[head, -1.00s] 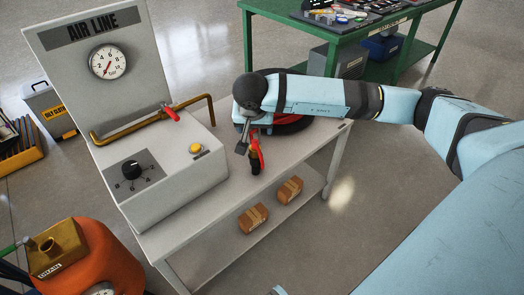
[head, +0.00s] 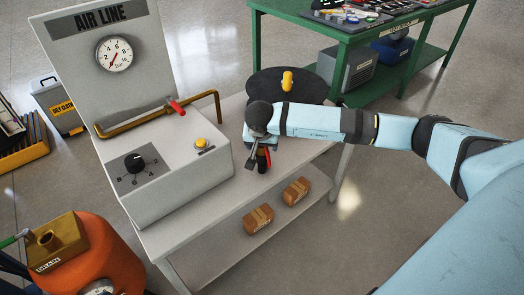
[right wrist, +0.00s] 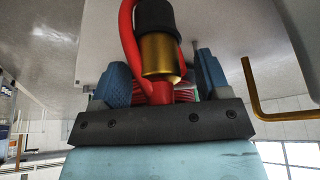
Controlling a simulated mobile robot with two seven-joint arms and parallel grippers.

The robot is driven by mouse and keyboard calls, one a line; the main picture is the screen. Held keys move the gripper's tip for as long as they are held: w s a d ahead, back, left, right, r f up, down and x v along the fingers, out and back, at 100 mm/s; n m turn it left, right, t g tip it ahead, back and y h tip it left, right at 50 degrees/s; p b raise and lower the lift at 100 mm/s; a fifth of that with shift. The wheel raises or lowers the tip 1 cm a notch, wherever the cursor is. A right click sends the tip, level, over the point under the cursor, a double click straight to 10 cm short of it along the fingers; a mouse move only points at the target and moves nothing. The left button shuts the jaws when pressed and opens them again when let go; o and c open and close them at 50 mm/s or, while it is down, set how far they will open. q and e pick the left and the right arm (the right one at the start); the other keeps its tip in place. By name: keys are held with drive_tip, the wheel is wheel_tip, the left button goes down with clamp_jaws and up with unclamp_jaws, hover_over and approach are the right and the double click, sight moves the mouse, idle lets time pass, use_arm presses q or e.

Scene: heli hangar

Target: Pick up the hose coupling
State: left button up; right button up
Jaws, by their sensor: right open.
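The hose coupling, with a black sleeve and brass body, is on red hose; it shows large in the right wrist view (right wrist: 157,52). In the head view only a small part of the coupling and red hose (head: 264,160) shows past my right gripper (head: 255,165), above the front edge of the grey bench. In the right wrist view my right gripper's two blue fingers (right wrist: 163,85) stand apart, one on each side of the brass part. I cannot tell whether they touch it. My left gripper is not in view.
The air line panel (head: 165,170) with its gauge, brass pipe and knob stands left of my gripper. A black reel (head: 290,85) with a yellow piece is behind my arm. Two brown boxes (head: 258,219) sit on the lower shelf. A green workbench (head: 345,28) stands behind.

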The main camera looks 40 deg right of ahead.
drive_tip(key=c, duration=1.1)
drive_tip(key=shift+r, duration=0.15)
